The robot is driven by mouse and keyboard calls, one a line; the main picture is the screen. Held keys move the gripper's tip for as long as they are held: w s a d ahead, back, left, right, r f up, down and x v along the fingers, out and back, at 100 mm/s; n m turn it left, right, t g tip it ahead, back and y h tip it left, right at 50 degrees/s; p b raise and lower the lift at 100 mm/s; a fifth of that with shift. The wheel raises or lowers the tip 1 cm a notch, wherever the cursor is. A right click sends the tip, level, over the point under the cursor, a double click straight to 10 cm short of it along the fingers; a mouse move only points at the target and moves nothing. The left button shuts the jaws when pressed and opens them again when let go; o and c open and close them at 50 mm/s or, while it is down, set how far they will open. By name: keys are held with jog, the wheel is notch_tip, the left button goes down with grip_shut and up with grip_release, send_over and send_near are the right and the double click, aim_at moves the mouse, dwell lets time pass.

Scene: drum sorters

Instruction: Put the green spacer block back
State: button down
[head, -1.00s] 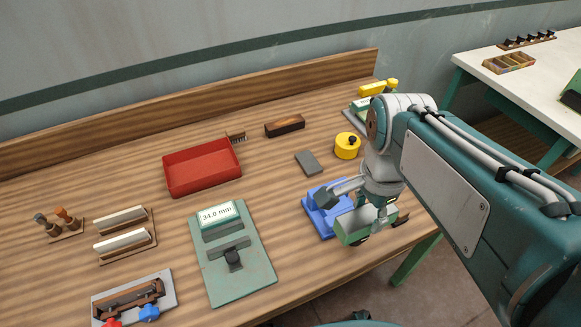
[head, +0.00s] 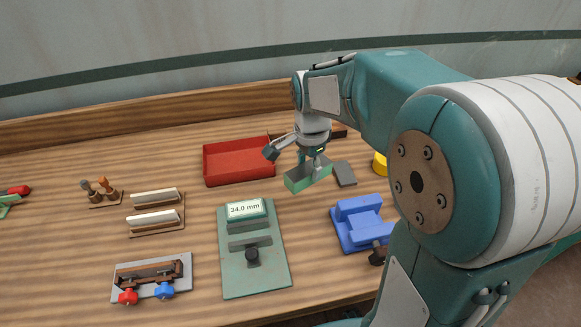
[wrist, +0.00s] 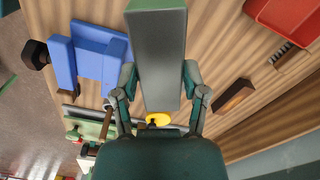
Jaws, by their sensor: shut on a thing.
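The green spacer block (head: 307,178) is held in my gripper (head: 311,162) above the table, right of the red tray and left of the grey pad. In the wrist view the block (wrist: 158,45) lies lengthwise between the two fingers of my gripper (wrist: 160,85), which are shut on its sides. The blue fixture (head: 360,222), with a dark knob, sits on the table to the right and nearer; it also shows in the wrist view (wrist: 98,55). Nothing lies visibly under the block except wood.
The red tray (head: 214,167) stands behind left. A flat grey pad (head: 345,173) lies right of the block. The green gauge plate (head: 267,282) reads 34.0 mm in front. White bars on a rack (head: 155,210) and a clamp (head: 152,275) stand left. A yellow thing (head: 380,163) is partly hidden.

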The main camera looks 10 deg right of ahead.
jog(key=w+f, duration=0.3)
jog(key=w, duration=0.1)
jog(key=w+f, duration=0.3)
jog(key=w, duration=0.1)
jog(key=w+f, duration=0.3)
jog(key=w, duration=0.1)
jog(key=shift+d, duration=0.3)
jog(key=shift+f, duration=1.55)
jog(key=shift+c, duration=0.6)
grip_release()
jog(key=shift+f, duration=0.15)
